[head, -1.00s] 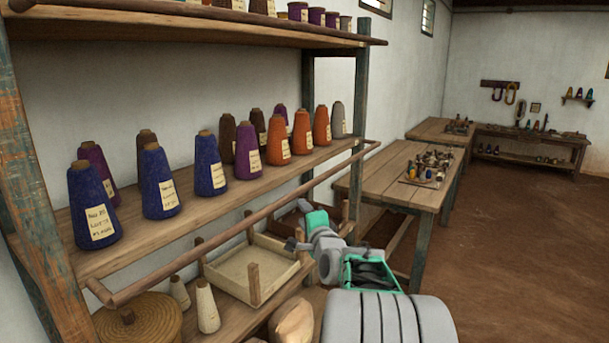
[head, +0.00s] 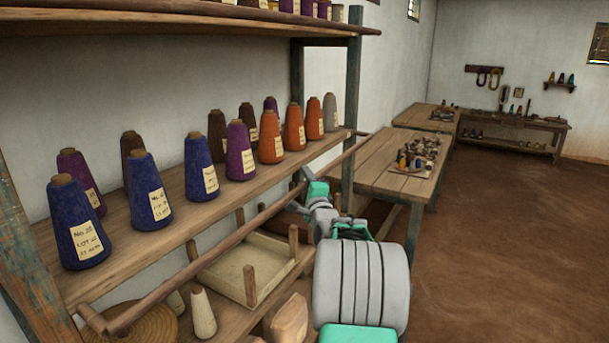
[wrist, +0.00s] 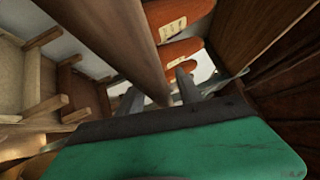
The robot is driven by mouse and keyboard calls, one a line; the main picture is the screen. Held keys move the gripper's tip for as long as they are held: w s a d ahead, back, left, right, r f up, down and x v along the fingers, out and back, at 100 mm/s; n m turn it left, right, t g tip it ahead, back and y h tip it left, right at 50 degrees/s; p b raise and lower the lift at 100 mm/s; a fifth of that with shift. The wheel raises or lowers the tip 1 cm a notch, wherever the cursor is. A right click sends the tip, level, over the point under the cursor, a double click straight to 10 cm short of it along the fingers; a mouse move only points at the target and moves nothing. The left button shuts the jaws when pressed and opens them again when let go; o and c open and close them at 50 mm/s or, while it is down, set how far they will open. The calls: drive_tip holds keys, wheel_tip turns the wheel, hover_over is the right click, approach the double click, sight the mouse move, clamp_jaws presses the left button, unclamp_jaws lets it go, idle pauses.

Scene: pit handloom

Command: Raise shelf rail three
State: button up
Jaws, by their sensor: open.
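The shelf rail (head: 225,243) is a long round brown wooden bar running along the front of the middle shelf, which holds yarn cones. My gripper (head: 298,193) is at the rail's far half, just in front of the shelf edge; its fingers are small and hard to make out there. In the wrist view the rail (wrist: 115,45) runs down from the top toward the open fingers of my gripper (wrist: 158,92) and seems to pass between them. Whether either finger touches it I cannot tell. The rail's far end shows beyond my gripper, near the post.
Blue, purple, brown, orange and grey cones (head: 205,165) stand on the shelf (head: 120,250) behind the rail. Below are a tray with corner posts (head: 222,275), a cream cone (head: 203,314) and a round basket (head: 145,325). A table (head: 375,175) stands beyond. Open floor lies right.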

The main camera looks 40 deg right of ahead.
drive_tip(key=shift+w+d+r, duration=0.1)
drive_tip(key=shift+w+d, duration=0.1)
drive_tip(key=shift+w, duration=0.05)
clamp_jaws()
idle(0.3)
idle(0.9)
